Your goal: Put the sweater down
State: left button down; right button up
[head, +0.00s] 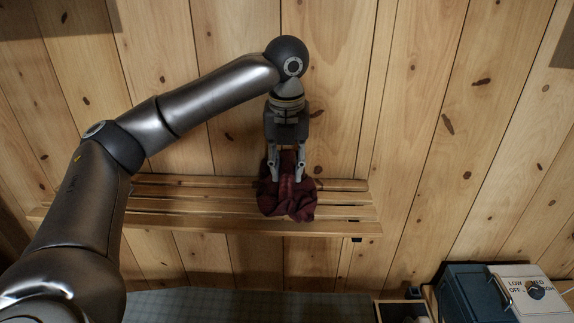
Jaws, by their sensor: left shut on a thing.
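The sweater (287,206) is a crumpled dark red bundle in the middle of the head view. It is at a slatted wooden bench (190,212) against the wall, right of the bench's middle. My left gripper (287,178) points down and is shut on the sweater from above. The sweater covers part of the slats and seems to touch them, but I cannot tell how much of it rests there. My right gripper is not in view.
The bench slats are bare on both sides of the sweater. A pine plank wall (430,110) stands right behind the bench. At the lower right are a dark blue box (470,292) and a white control panel with a knob (535,290). Grey tiled floor (240,307) shows below.

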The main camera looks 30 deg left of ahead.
pick_arm(q)
jog(key=shift+f, duration=0.45)
jog(key=c, duration=1.1)
grip_release()
jog(key=shift+f, duration=0.1)
jog(key=shift+d+r, duration=0.1)
jog(key=shift+r, duration=0.25)
jog(key=r, duration=0.3)
jog(key=s+r, duration=0.1)
jog(key=r, duration=0.7)
jog(key=shift+s+d+r, duration=0.15)
jog(key=shift+d+r, duration=0.1)
jog(key=shift+d, duration=0.05)
